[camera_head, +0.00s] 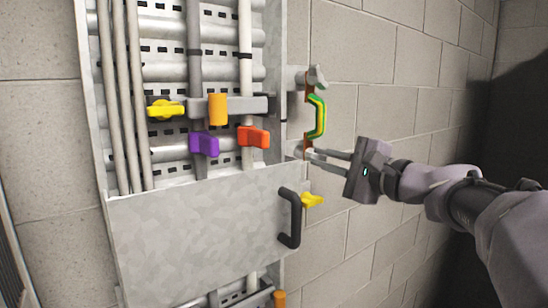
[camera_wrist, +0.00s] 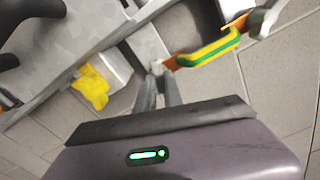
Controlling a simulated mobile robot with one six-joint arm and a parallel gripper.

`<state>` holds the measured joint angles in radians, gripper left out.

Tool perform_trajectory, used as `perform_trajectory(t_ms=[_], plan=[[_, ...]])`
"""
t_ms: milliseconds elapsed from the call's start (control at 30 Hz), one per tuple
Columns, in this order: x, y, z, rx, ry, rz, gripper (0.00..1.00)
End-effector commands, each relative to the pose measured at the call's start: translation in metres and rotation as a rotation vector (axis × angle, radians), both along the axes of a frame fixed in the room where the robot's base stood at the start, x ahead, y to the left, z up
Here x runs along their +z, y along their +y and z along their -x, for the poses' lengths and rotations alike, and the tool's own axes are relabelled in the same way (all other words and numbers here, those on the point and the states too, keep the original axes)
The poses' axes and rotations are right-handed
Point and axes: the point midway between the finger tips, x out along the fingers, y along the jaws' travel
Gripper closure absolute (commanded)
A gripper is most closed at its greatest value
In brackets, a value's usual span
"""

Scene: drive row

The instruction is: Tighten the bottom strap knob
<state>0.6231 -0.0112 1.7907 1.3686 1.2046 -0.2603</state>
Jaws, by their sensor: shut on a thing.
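A green-and-yellow strap (camera_head: 317,117) with copper-coloured ends stands upright on the right side of the panel. It also shows in the wrist view (camera_wrist: 208,48). A grey top knob (camera_head: 318,77) sits at its upper end and shows in the wrist view (camera_wrist: 262,22). My gripper (camera_head: 310,154) reaches in from the right to the strap's lower end. Its fingers are shut on the bottom strap knob (camera_wrist: 157,66), which is small, pale and mostly hidden between the fingertips. The fingertips also show in the wrist view (camera_wrist: 158,74).
A grey cover plate (camera_head: 195,235) with a black handle (camera_head: 290,218) and a yellow knob (camera_head: 312,200) lies below left. Yellow (camera_head: 165,109), purple (camera_head: 205,144) and orange-red (camera_head: 254,137) handles sit on the panel. The block wall on the right is bare.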

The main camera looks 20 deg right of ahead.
Motion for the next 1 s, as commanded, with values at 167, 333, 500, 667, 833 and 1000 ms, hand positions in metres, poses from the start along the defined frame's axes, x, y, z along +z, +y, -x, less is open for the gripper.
perform_trajectory(t_ms=[167,333,500,667,833,1000], plan=[[0.0004,0.0002,0.0000,0.000,0.061,-0.147,1.00],[0.0000,0.0004,0.0001,0.000,0.115,-0.277,1.00],[-0.0003,0.0006,0.0001,0.000,0.158,-0.384,1.00],[-0.0010,0.0007,0.0002,-0.001,0.188,-0.456,1.00],[-0.0015,0.0009,0.0003,-0.001,0.207,-0.503,1.00],[-0.0019,0.0009,0.0003,-0.001,0.216,-0.525,1.00]])
